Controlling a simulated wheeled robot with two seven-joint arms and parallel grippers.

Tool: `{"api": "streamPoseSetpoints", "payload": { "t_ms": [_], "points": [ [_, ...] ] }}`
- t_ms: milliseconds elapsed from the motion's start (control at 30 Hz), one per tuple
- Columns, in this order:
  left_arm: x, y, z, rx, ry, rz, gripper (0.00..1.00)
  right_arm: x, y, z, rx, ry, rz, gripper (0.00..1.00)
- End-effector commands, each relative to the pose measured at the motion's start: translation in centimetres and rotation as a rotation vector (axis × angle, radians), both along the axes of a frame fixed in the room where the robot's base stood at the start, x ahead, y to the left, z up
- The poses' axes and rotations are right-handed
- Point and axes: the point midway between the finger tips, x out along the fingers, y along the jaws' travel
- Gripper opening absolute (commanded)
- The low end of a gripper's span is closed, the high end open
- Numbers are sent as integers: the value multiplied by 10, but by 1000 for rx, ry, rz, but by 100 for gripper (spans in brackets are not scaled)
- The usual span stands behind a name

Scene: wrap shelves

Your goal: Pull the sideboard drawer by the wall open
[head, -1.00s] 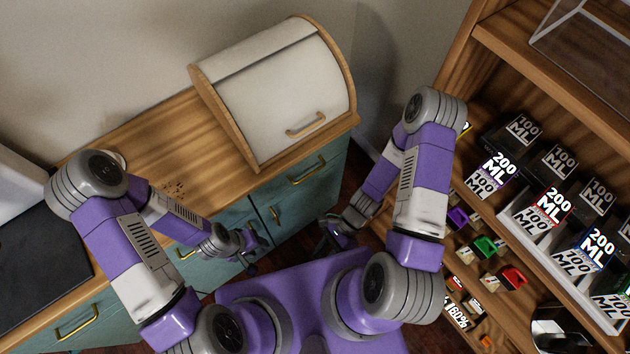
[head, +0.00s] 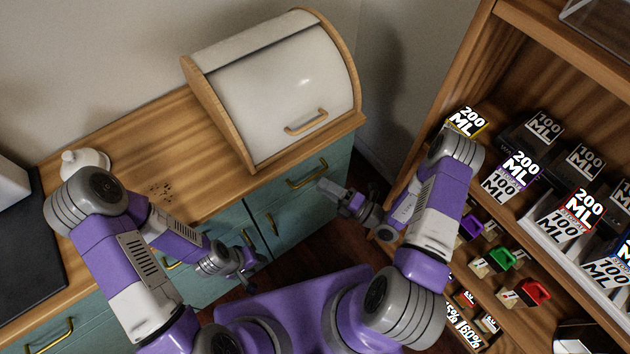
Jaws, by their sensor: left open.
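The teal sideboard (head: 325,205) has a wooden top. Its drawer by the wall (head: 334,164) is below the bread box and looks shut, with a brass bar handle (head: 307,174). My left gripper (head: 250,270) is open and empty in front of the sideboard's lower doors, left of the right gripper.
A white bread box (head: 275,95) with wooden sides stands on the sideboard top. A white lidded pot (head: 85,162) is further left. Wooden shelves (head: 440,112) with several labelled boxes stand close on the right, beside my right arm. A strip of dark floor lies between.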

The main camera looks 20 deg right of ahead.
Motion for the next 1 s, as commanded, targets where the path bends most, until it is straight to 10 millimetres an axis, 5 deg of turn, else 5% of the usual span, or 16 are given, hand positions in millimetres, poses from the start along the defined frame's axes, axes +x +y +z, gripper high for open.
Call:
{"api": "streamPoseSetpoints", "payload": {
  "t_ms": [233, 600, 833, 1000],
  "points": [
    [0, 0, -6, 0, 0, 0, 43, 23, 22, 5, -2, -3, 3, 36],
    [0, 0, -7, 0, 0, 0, 43, 28, 27, 7, -2, -1, 2, 36],
    [0, 0, -7, 0, 0, 0, 43, 28, 27, 7, -2, -1, 2, 1],
    [0, 0, -7, 0, 0, 0, 43, 28, 27, 7, -2, -1, 2, 0]
  ]
}}
